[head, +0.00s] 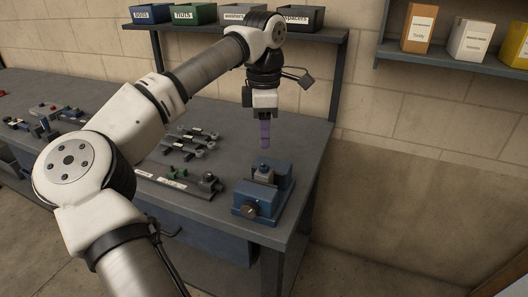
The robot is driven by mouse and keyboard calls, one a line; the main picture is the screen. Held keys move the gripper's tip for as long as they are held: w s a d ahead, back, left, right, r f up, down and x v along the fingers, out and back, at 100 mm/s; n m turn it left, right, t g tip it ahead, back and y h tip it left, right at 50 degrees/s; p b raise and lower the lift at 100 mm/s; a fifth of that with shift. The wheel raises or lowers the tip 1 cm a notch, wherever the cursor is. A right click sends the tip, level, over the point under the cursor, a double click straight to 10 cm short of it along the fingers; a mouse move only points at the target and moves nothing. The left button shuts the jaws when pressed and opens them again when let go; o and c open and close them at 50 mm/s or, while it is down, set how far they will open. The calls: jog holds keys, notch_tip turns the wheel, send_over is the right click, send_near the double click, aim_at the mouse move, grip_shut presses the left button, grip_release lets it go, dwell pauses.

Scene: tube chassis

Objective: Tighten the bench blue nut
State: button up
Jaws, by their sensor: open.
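My gripper (264,114) is open and points down above the right part of the workbench (225,118). Lower down, apart from the gripper, a blue vise (281,196) stands near the bench's right edge. A small grey part (264,170) with a darker top sits between its jaws. I cannot clearly make out a blue nut in this view; at this size the top of the grey part is too small to tell.
Left of the vise lie a dark rack (207,187) with green parts and several small clamp-like tools (190,142). More small parts lie at the far left. Labelled bins, one blue (150,14), stand on the back shelf. Boxes (468,40) stand on the right wall shelf.

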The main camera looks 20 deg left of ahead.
notch_tip(320, 180, up, 6)
jog(key=shift+f, duration=0.1)
dwell(1.5)
